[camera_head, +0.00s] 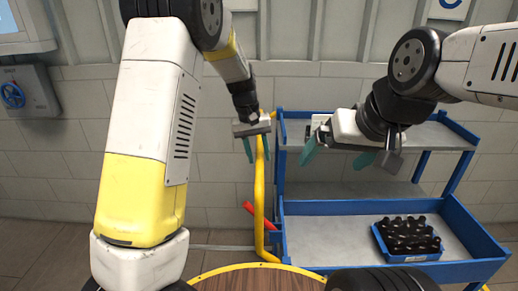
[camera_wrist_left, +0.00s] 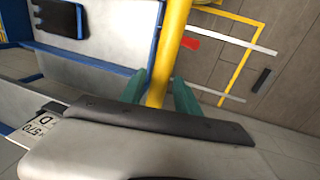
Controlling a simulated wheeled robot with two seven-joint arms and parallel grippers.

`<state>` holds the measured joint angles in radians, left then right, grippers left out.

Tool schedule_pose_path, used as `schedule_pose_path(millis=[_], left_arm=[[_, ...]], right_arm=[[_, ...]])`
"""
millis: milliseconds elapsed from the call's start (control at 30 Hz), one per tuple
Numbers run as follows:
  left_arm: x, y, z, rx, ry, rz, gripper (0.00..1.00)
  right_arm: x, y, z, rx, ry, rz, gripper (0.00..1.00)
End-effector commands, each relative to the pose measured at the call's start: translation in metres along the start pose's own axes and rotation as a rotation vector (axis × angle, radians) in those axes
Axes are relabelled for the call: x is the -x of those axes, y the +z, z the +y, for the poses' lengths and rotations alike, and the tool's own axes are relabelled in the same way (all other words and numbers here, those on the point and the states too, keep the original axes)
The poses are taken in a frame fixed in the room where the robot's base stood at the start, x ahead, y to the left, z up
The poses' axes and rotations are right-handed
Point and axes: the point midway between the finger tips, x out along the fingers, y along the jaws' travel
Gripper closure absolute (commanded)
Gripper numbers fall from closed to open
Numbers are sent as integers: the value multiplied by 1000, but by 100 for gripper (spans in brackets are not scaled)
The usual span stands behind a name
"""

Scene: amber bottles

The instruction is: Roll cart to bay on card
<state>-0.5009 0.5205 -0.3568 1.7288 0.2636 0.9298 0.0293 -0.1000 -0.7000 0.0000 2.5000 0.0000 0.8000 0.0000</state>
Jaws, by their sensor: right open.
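The blue cart (camera_head: 283,238) with grey shelves stands in front of the wall; its yellow upright handle (camera_head: 259,190) is at its left end. My right gripper (camera_head: 337,156) is open and empty, in front of the cart's upper shelf (camera_head: 422,138). A white card (camera_wrist_left: 42,125) at the upper shelf's end shows a large D and a smaller number in the left wrist view. A blue crate (camera_head: 411,258) of dark bottles sits on the lower shelf.
A wall sign (camera_head: 450,3) with a C is at the top right. Yellow lines (camera_wrist_left: 240,75) mark the floor beside the cart. A red lever (camera_head: 247,208) sticks out near the handle's foot. A grey box with a blue handwheel (camera_head: 13,95) hangs on the left wall.

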Motion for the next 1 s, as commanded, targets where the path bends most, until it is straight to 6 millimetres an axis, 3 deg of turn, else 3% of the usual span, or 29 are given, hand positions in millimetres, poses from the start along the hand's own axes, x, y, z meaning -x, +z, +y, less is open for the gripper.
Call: schedule_pose_path(millis=[33,167,1000], left_arm=[[0,0,0,0,0,0,74],[0,0,0,0,0,0,100],[1,0,0,0,0,0,100]], right_arm=[[0,0,0,0,0,0,3],[0,0,0,0,0,0,3],[0,0,0,0,0,0,3]])
